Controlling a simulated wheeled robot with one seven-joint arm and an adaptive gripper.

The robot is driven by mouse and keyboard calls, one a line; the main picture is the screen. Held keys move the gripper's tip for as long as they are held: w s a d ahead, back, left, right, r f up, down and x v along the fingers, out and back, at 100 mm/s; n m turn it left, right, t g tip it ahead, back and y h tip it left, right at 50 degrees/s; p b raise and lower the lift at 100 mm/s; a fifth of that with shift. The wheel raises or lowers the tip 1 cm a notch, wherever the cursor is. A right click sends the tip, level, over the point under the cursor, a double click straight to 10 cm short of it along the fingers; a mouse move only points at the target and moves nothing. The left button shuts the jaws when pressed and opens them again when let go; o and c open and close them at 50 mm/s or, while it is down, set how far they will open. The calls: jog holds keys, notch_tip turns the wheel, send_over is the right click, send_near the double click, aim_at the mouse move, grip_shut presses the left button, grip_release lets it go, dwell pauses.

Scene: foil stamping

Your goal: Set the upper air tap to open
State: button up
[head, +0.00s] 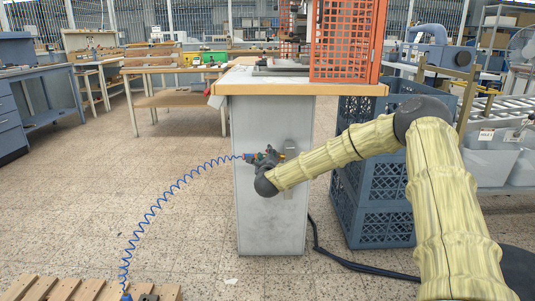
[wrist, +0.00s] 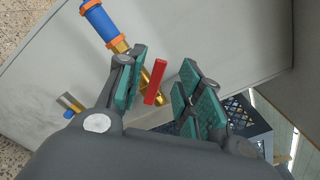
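A red tap lever (wrist: 156,82) on a brass fitting (wrist: 153,101) sits between the fingers of my gripper (wrist: 164,72) in the wrist view. The teal-padded fingers are spread, with a gap on the lever's right side. The left finger hides part of the brass fitting, which carries a blue and orange hose connector (wrist: 102,22). A second metal fitting with a blue end (wrist: 69,104) shows at the left. I cannot tell for sure which tap is the upper one. In the head view my gripper (head: 264,158) is at the grey cabinet's front and hides most of the taps.
The grey cabinet (head: 270,225) stands under a wooden top with an orange mesh guard (head: 347,40). A blue coiled hose (head: 165,196) runs from the fittings to the lower left. Blue crates (head: 385,215) stand close on the right.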

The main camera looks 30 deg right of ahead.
jog(key=shift+v, duration=1.65)
jog(key=shift+d, duration=0.1)
